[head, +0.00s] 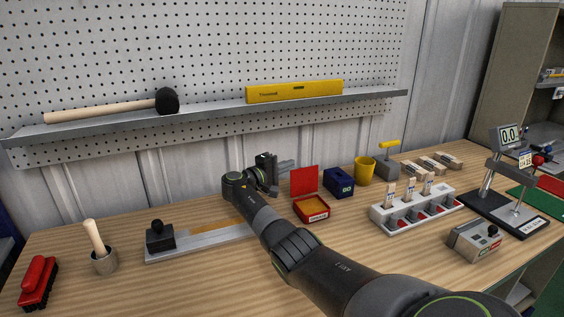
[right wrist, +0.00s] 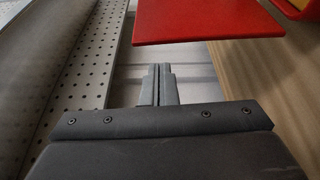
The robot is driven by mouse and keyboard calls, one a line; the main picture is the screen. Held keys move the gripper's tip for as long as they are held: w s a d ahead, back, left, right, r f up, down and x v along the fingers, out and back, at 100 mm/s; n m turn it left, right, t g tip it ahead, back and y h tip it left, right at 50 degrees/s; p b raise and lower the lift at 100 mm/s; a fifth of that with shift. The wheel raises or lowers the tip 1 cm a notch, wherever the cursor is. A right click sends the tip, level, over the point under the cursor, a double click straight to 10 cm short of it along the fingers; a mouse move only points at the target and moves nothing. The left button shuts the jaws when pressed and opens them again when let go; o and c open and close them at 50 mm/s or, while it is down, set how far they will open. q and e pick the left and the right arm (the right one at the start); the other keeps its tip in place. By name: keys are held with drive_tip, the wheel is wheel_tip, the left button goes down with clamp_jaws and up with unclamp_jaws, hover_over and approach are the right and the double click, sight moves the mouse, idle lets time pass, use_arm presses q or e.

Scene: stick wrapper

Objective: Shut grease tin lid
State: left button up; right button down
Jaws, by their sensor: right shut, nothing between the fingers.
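The grease tin (head: 311,210) is a small red box with a yellowish inside, standing on the bench. Its red lid (head: 304,180) stands open and upright at the back edge. My right gripper (head: 286,167) is behind the lid and to its left, near the wall side of the bench. In the right wrist view its fingers (right wrist: 158,82) are shut and empty. The lid (right wrist: 195,20) is ahead of them there, apart from the fingertips, with a corner of the tin (right wrist: 298,8) at top right. My left gripper is not in view.
A dark blue box (head: 339,182) and a yellow cup (head: 364,171) stand right of the tin. A white holder (head: 415,210) with several stamps is further right. A grey rail with a black block (head: 160,237) lies left. A pegboard (head: 200,60) rises behind the bench.

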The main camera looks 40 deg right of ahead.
drive_tip(key=shift+s+a+r+p, duration=0.1)
drive_tip(key=shift+s+a+p, duration=0.1)
drive_tip(key=shift+s+p, duration=0.25)
drive_tip(key=shift+s+a+p, duration=0.15)
drive_tip(key=shift+s+p, duration=0.05)
drive_tip(key=shift+s, duration=0.4)
